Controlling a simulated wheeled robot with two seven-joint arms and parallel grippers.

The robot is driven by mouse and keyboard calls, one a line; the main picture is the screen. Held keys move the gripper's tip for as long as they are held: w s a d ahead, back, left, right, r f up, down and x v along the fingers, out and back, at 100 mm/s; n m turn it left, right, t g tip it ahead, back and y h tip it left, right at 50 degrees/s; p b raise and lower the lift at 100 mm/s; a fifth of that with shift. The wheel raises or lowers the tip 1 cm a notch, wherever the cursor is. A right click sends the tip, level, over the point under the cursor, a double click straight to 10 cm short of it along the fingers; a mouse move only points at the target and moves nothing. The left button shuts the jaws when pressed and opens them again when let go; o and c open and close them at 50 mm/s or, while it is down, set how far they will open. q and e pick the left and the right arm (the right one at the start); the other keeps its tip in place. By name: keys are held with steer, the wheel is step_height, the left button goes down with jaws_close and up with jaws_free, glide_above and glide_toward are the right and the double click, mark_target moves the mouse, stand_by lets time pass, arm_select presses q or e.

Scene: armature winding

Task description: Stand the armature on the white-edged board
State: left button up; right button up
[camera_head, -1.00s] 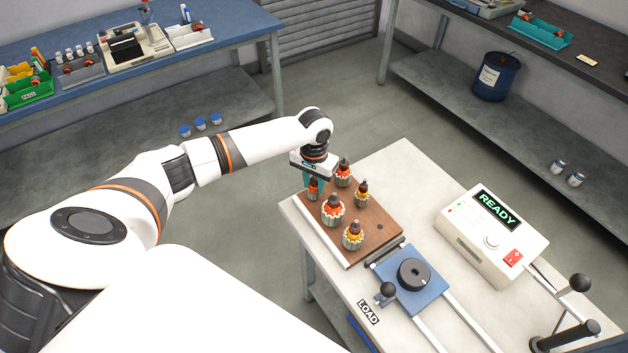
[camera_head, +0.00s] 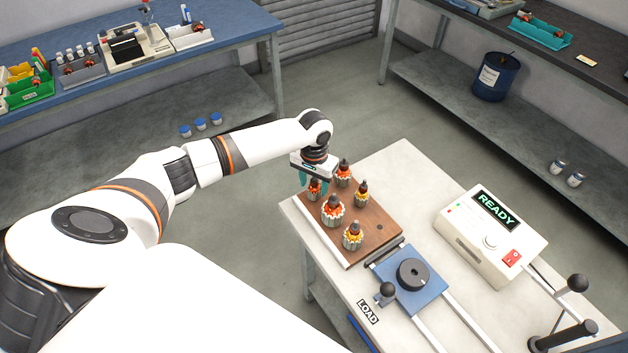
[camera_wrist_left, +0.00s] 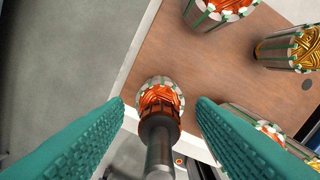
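The brown board (camera_head: 377,222) with a white edge (camera_head: 317,236) lies on the light table. An armature with orange winding (camera_head: 315,187) stands upright at the board's back left corner, its shaft pointing at the camera in the left wrist view (camera_wrist_left: 160,103). My left gripper (camera_head: 315,181) is over that corner, its teal fingers spread on both sides of this armature with a gap to each, as the left wrist view (camera_wrist_left: 160,118) shows. Several other armatures stand on the board, such as an orange one (camera_head: 334,211) and a yellow one (camera_head: 353,237). My right gripper is out of view.
A blue plate with a black disc (camera_head: 413,274) sits on rails in front of the board. A control box (camera_head: 491,240) reading READY stands to the right. An empty hole (camera_head: 380,226) shows in the board. Neighbouring armatures stand close to the left fingers.

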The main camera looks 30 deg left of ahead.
arm_select(q)
steer(key=shift+o, duration=0.4)
step_height(320, 180, up, 12)
steer(key=shift+b, duration=0.7)
steer(key=shift+r, duration=0.3)
step_height(320, 180, up, 12)
steer(key=b, duration=0.1)
steer(key=shift+f, duration=0.25)
